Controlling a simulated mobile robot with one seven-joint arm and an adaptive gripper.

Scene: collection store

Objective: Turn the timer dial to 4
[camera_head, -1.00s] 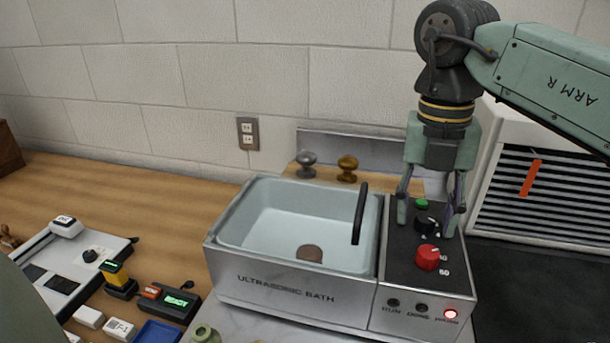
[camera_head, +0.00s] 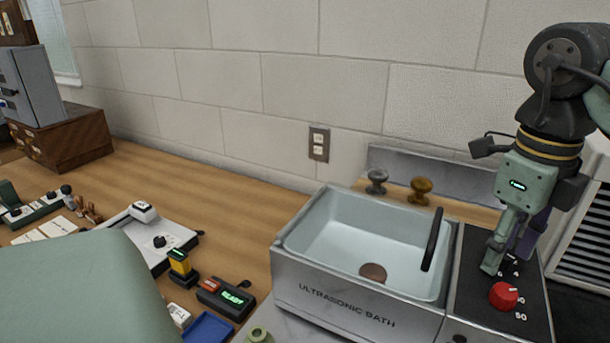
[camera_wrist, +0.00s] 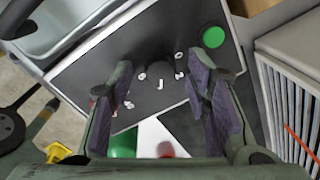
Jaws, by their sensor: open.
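The ultrasonic bath (camera_head: 335,300) has a dark control panel (camera_head: 475,295) on its right side. My gripper (camera_head: 503,262) points down over this panel and hides the black dial in the head view. In the wrist view, the black dial (camera_wrist: 160,72) sits between and beyond the two open, purple-padded fingers of my gripper (camera_wrist: 162,108). White marks surround the dial, but I cannot read its setting. I cannot tell whether a finger touches it. A red knob (camera_head: 503,296) with white numbers is nearer the panel's front.
A green button (camera_wrist: 212,37) lies beside the right finger. The basin has a black upright handle (camera_head: 432,240) near the panel. Two metal knobs (camera_head: 421,189) stand behind. A louvred white unit (camera_head: 585,240) is close at right. Small devices (camera_head: 226,298) cover the bench at left.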

